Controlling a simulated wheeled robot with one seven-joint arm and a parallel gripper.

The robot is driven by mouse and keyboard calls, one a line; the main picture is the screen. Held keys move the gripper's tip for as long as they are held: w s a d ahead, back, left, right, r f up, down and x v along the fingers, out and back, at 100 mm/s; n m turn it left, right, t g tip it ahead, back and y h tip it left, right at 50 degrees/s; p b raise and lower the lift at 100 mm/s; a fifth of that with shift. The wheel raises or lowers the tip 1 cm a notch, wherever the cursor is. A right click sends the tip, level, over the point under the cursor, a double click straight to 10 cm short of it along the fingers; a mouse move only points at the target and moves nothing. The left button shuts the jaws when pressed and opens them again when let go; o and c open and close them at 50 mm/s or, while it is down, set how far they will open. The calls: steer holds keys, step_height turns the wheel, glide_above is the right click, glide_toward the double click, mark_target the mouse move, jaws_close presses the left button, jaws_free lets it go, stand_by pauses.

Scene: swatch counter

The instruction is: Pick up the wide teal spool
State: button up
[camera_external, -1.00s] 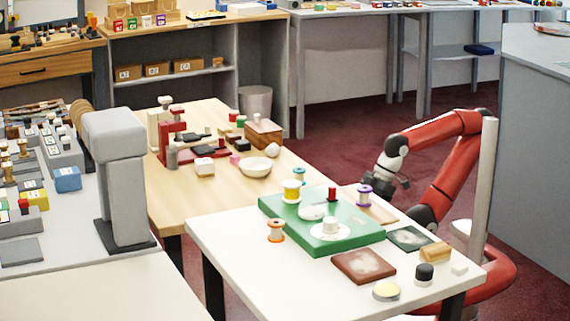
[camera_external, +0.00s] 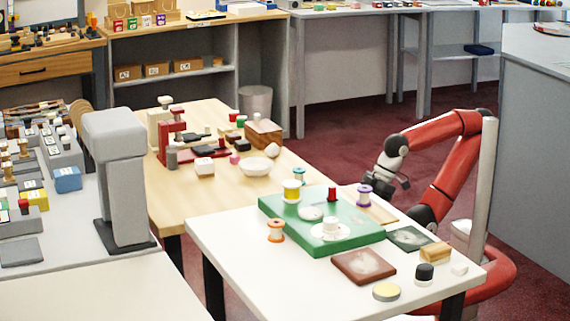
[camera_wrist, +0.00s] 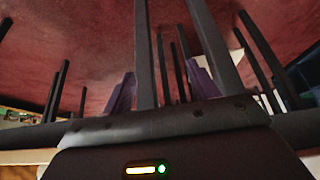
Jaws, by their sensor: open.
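A small teal spool (camera_external: 299,175) stands at the far edge of the green board, behind the yellow spool, in the external view. Its lower part is partly hidden. My gripper (camera_external: 403,184) is at the right, above the far right edge of the white table, well apart from the teal spool. It is open and empty. In the wrist view my two dark fingers (camera_wrist: 162,88) are spread apart, with red floor and dark table legs beyond them. No spool shows in the wrist view.
A green board (camera_external: 350,240) on the white table (camera_external: 240,265) carries a yellow spool (camera_external: 292,191), a red spool (camera_external: 332,194) and white pieces. A purple spool (camera_external: 365,195) stands between my gripper and the board. An orange spool (camera_external: 276,231) stands at its left.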

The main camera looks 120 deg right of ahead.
step_height(320, 180, up, 25)
steer(key=n+g+y+b, duration=0.1)
steer(key=n+b, duration=0.1)
steer(key=n, duration=0.1)
glide_above(299, 169)
steer(key=s+d, duration=0.1)
steer(key=s, duration=0.2)
step_height(299, 169, down, 7)
steer(key=x, duration=0.4)
steer(key=b+x, duration=0.1)
steer(key=x, duration=0.2)
steer(key=shift+w+a+r, duration=0.15)
steer(key=shift+w+a, duration=0.1)
steer(key=shift+w, duration=0.05)
steer(key=c, duration=1)
steer(key=shift+r, duration=0.1)
steer(key=shift+c, duration=0.2)
